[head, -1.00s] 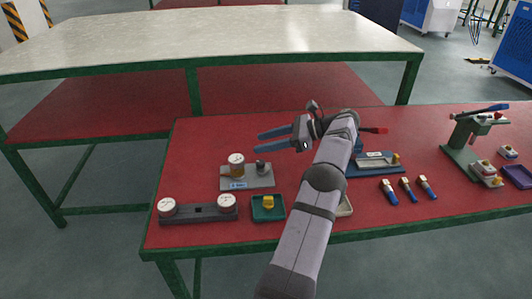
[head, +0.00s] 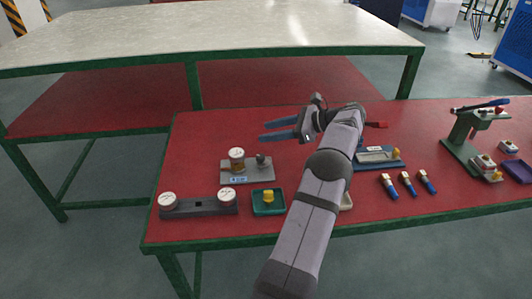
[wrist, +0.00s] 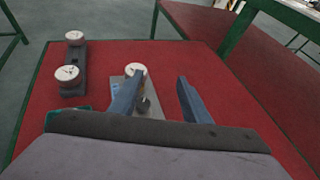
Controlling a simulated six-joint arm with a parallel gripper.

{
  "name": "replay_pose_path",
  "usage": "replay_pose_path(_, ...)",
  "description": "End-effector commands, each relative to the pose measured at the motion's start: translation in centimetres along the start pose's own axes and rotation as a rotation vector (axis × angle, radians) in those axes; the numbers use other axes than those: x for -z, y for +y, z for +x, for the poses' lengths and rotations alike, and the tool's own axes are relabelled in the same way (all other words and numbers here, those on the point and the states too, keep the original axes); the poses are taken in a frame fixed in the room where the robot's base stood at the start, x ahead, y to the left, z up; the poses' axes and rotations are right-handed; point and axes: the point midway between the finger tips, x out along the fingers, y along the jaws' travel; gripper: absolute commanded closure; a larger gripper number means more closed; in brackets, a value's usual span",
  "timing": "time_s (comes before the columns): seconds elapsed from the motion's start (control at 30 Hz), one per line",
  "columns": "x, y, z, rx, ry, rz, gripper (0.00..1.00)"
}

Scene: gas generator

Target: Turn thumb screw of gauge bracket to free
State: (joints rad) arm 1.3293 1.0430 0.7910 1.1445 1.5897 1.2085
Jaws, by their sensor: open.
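A grey plate (head: 232,178) on the red table holds a white-faced gauge on a brass-coloured body (head: 237,161) and a small dark knob (head: 262,160), which looks like the thumb screw. In the wrist view the gauge (wrist: 136,70) shows behind the left finger, and the knob (wrist: 145,104) shows just right of that finger, partly hidden. My gripper (head: 262,130) is open and empty. It is above and behind the plate in the head view, its fingers pointing left, apart from gauge and knob. The fingers also show in the wrist view (wrist: 160,76).
A dark bar (head: 198,211) with two gauges sits front left. Beside it is a green tray (head: 258,210) with a yellow part. To the right are a blue fixture (head: 390,163), several blue-handled tools (head: 406,184) and a green press (head: 458,150). The back left table is clear.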

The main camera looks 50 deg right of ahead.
Motion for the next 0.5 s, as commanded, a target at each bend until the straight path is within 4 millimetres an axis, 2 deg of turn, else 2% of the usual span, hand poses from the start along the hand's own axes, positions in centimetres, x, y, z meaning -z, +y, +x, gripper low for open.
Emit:
replay_pose_path(0.27, 3.7, 0.2, -1.3, 0.148, 0.05, 0.019, 0.57)
replay_pose_path(0.5, 6.2, 2.8, -2.4, 0.209, 0.029, 0.1, 0.57)
